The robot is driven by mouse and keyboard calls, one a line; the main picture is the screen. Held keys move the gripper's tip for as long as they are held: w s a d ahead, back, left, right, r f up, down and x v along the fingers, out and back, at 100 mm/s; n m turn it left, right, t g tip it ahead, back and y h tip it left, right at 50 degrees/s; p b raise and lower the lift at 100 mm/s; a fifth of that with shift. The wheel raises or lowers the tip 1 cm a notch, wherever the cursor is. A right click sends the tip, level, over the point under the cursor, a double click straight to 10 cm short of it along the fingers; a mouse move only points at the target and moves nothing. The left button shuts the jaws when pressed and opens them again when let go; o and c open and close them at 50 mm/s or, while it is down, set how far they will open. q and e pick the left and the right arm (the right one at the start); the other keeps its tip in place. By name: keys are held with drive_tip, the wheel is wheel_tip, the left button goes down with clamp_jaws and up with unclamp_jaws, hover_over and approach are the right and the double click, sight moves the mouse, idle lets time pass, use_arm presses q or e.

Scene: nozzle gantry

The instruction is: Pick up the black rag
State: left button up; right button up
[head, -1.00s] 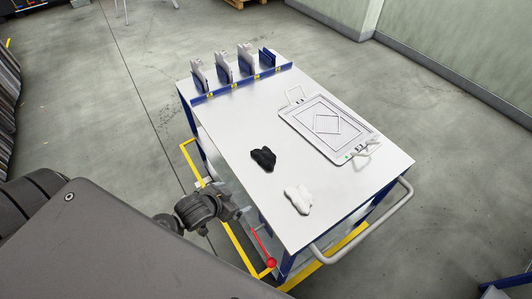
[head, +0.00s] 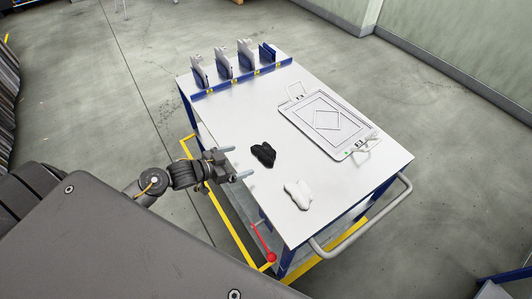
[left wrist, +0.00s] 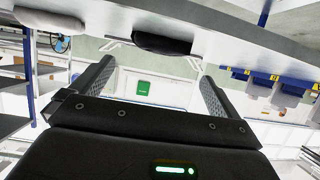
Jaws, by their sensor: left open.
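The black rag (head: 263,154) lies crumpled on the white top of the cart (head: 225,125), near its left edge. In the left wrist view the black rag (left wrist: 161,43) shows at the top middle, beyond the fingers. My left gripper (head: 243,163) is open and empty at the cart's left edge, just left of the black rag and apart from it. Its two fingers point toward the rag. A white rag (head: 299,194) lies nearer the front of the cart; it also shows in the left wrist view (left wrist: 50,20). My right gripper is not in view.
A framed white panel with handles (head: 328,124) lies on the cart's right side. Several upright holders (head: 222,66) stand in a blue rack (head: 240,82) along the back edge. A grey push handle (head: 365,222) runs along the front. The cart top between rack and rags is clear.

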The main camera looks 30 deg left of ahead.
sight(259, 155)
use_arm(q)
drive_tip(key=x, duration=0.5)
drive_tip(key=shift+w+d+p, duration=0.1)
drive_tip(key=shift+w+p, duration=0.1)
drive_tip(key=shift+p, duration=0.25)
drive_tip(key=p+x, duration=0.1)
drive_tip(key=x, duration=0.2)
drive_tip(key=shift+w+d+f, duration=0.1)
drive_tip(key=shift+w+d, duration=0.1)
drive_tip(key=shift+w, duration=0.05)
drive_tip(key=shift+w+d+f, duration=0.25)
drive_tip(key=shift+w+f, duration=0.05)
drive_tip(key=shift+w, duration=0.1)
drive_tip(key=c, duration=0.6)
